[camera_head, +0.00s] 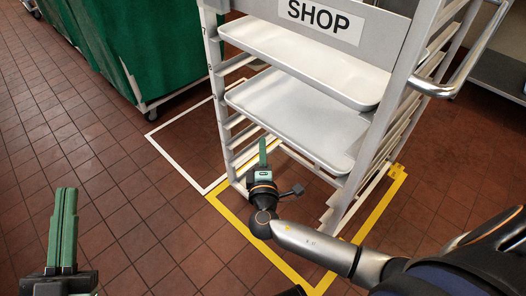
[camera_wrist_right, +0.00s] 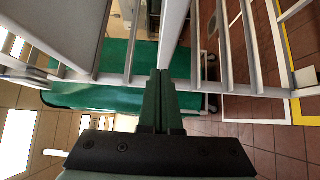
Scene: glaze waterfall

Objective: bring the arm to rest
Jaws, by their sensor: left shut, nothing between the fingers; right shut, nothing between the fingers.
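My left gripper (camera_head: 65,225) is at the lower left of the head view, its green fingers shut and empty, pointing up over the tiled floor. My right gripper (camera_head: 263,152) is shut and empty in front of the lower left of the grey rack (camera_head: 393,92). In the right wrist view its two green fingers (camera_wrist_right: 159,100) lie together in the middle, with rack posts and rails behind them. I cannot tell whether the right gripper touches the rack. My right arm comes in from the lower right.
The rack carries a "SHOP" sign (camera_head: 320,14) and white trays (camera_head: 300,122). Yellow floor tape (camera_head: 262,254) runs around the rack's foot, with a white taped outline (camera_head: 163,152) beside it. A green-covered cart (camera_head: 150,40) on wheels stands at the upper left. The floor at left is clear.

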